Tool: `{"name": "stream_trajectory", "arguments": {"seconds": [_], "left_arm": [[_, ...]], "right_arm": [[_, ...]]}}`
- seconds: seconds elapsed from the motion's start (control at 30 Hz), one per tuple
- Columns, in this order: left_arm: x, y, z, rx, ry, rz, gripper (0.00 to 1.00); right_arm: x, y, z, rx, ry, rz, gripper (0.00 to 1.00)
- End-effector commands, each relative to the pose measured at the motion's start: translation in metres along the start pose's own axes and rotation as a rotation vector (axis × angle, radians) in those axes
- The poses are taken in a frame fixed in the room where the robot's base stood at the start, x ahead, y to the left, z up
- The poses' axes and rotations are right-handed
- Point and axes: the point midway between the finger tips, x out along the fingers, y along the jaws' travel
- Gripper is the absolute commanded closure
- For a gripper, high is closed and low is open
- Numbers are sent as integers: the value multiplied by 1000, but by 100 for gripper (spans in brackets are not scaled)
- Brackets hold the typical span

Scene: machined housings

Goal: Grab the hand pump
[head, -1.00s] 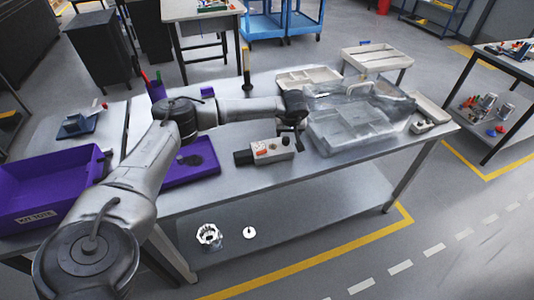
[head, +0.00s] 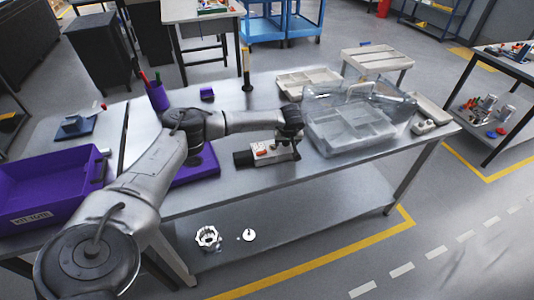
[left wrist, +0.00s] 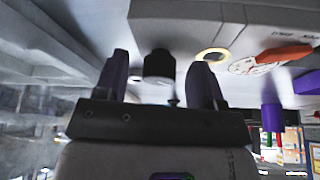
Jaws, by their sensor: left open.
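The hand pump (head: 262,153) appears to be the small light-grey block with a black end and a red mark, on the metal table. My left gripper (head: 291,148) is over its right end and partly hides it. In the left wrist view, the pump's grey body (left wrist: 230,25), with an orange-red part and a round dial, is very close. My left gripper (left wrist: 160,85) is open, its two purple-grey fingers either side of a black knob (left wrist: 159,66). I cannot tell whether they touch the knob.
A clear compartment case (head: 350,135) stands just right of the gripper. A purple tray (head: 195,170) lies left of the pump under my arm, and a purple bin (head: 50,185) is farther left. The table's front strip is clear.

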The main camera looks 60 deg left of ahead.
Motion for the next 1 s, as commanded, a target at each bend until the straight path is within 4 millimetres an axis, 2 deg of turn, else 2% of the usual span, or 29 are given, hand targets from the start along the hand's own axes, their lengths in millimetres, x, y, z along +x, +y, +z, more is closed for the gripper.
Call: {"name": "stream_trajectory", "arguments": {"seconds": [0.07, 0.73, 1.0], "left_arm": [[0, 0, 0, 0, 0, 0, 37], [0, 0, 0, -1, 0, 0, 100], [-1, 0, -1, -1, 1, 0, 100]], "right_arm": [[0, 0, 0, 0, 0, 0, 57], [0, -2, 0, 7, 0, -6, 57], [0, -2, 0, 7, 0, -6, 57]]}}
